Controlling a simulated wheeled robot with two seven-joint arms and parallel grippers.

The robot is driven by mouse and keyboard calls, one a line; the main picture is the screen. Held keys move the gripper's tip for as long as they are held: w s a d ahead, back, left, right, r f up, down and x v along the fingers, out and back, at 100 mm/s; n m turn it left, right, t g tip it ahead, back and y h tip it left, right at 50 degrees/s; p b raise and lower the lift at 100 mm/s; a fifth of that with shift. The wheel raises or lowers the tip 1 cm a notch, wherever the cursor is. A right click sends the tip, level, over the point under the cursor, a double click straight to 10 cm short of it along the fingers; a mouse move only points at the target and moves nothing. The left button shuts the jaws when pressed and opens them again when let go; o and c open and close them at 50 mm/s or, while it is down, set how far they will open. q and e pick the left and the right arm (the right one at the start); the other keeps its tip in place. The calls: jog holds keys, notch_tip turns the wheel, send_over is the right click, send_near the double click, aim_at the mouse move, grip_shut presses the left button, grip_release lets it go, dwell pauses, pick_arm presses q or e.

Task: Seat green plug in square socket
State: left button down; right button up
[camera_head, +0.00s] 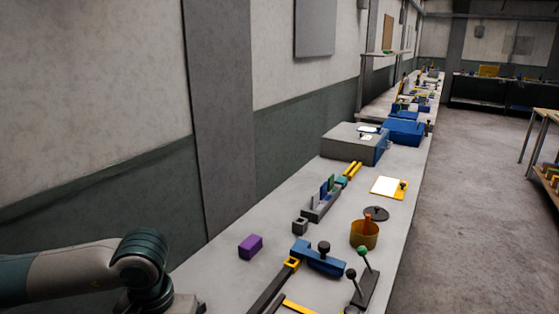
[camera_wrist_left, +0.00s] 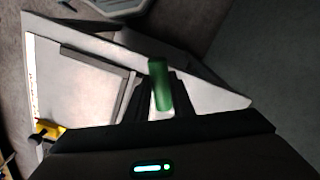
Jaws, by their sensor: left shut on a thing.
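A small grey block with a dark square opening (camera_head: 300,226) stands on the bench and looks like the square socket. I cannot make out the socket in the left wrist view. My right gripper is not in view.
A purple block (camera_head: 250,246), a blue clamp (camera_head: 320,260), an orange cup (camera_head: 364,235) and a grey rack with upright pieces (camera_head: 322,207) stand on the bench (camera_head: 215,272). A grey box (camera_head: 350,145) stands farther back. Bare bench lies around the purple block.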

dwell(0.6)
pick_arm(q)
jog(key=w+d+r+m, duration=0.2)
jog(key=d+r+m, duration=0.2)
jog(key=d, duration=0.3)
jog(key=w+d+r+m, duration=0.2)
jog(key=d+r+m, duration=0.2)
jog(key=d+r, duration=0.2)
jog(key=shift+w+d, duration=0.25)
jog(key=shift+d, duration=0.3)
jog(key=shift+r, duration=0.1)
